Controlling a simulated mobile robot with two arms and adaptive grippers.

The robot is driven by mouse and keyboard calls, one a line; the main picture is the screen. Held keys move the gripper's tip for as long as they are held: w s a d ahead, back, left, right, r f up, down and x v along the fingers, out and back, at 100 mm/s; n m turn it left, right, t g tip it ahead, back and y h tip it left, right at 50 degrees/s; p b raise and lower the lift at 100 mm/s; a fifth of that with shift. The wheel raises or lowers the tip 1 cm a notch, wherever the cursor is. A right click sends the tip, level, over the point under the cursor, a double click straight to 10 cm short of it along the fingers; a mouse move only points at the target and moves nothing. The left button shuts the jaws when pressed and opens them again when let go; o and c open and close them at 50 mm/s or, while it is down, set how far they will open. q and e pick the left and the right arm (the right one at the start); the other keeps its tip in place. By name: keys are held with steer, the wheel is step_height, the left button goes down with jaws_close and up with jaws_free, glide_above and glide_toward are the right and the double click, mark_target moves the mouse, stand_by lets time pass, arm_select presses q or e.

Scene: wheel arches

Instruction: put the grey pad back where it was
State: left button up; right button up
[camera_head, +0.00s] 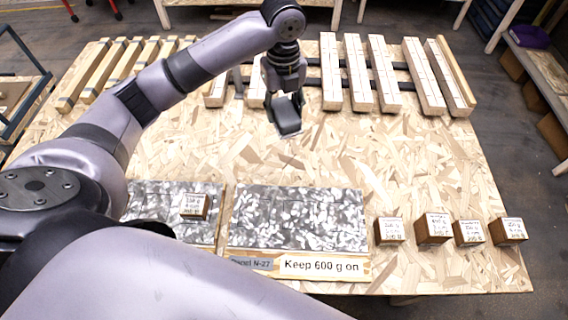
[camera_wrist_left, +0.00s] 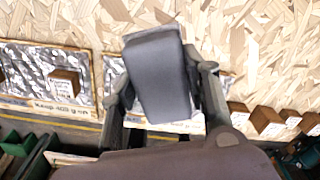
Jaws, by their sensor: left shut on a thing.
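The grey pad (camera_head: 286,117) is a dark grey rounded block with a pale underside edge. My left gripper (camera_head: 284,94) is shut on it and holds it over the bare board, between the foil panels and the wooden bars. In the left wrist view the pad (camera_wrist_left: 158,78) sits between the two fingers of the gripper (camera_wrist_left: 165,88), its long side tilted slightly. How high it is above the board is hard to tell. The foil panel (camera_head: 300,215) labelled "Keep 600 g on" has no block on it. My right gripper is not in view.
A second foil panel (camera_head: 150,200) carries one labelled wooden block (camera_head: 194,206). Several similar blocks (camera_head: 433,228) stand in a row at the right front. Wooden bars (camera_head: 358,72) lie along the back of the chipboard top (camera_head: 420,155). The board's middle right is clear.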

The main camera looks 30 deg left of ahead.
arm_select(q)
steer(key=p, duration=0.2)
glide_above(283, 165)
step_height(283, 165, down, 16)
steer(key=shift+w+f, duration=0.1)
step_height(283, 165, down, 3)
steer(key=shift+f, duration=0.3)
steer(key=shift+f, duration=0.2)
steer(key=o, duration=1.2)
steer(key=shift+o, duration=0.2)
